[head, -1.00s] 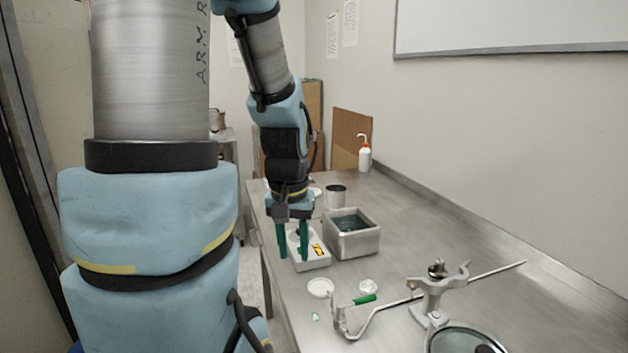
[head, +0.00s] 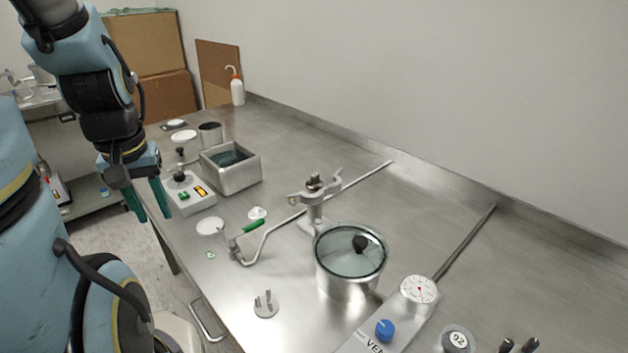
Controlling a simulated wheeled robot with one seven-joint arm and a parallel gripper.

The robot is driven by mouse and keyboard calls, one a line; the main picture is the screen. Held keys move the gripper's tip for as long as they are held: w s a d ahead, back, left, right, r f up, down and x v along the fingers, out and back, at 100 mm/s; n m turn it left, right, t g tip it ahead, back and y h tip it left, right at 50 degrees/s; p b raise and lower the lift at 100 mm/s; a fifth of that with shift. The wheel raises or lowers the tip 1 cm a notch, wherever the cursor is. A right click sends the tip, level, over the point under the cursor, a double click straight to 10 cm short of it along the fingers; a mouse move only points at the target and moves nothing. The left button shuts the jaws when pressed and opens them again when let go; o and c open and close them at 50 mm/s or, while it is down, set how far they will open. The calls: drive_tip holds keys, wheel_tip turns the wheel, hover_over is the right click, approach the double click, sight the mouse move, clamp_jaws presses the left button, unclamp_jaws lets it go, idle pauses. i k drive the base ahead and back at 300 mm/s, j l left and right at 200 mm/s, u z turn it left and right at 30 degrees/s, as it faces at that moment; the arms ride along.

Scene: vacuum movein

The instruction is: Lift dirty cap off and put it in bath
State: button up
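My gripper (head: 152,214) hangs at the left, pointing down with its two teal fingers apart and nothing between them. It is beside the left edge of the table (head: 300,120), left of a white box (head: 196,204) with a green switch and an orange label. The bath appears to be the square steel tub (head: 246,180) with dark liquid, just right of the box.
Pale discs (head: 211,226) and a green-handled lever (head: 250,229) lie in front of the box. A clamp stand (head: 314,200), a glass-lidded steel pot (head: 347,279) and a gauge panel (head: 418,290) stand to the right. A wash bottle (head: 237,91) stands at the back.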

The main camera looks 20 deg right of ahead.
sight(314, 183)
drive_tip(key=z, duration=1.05)
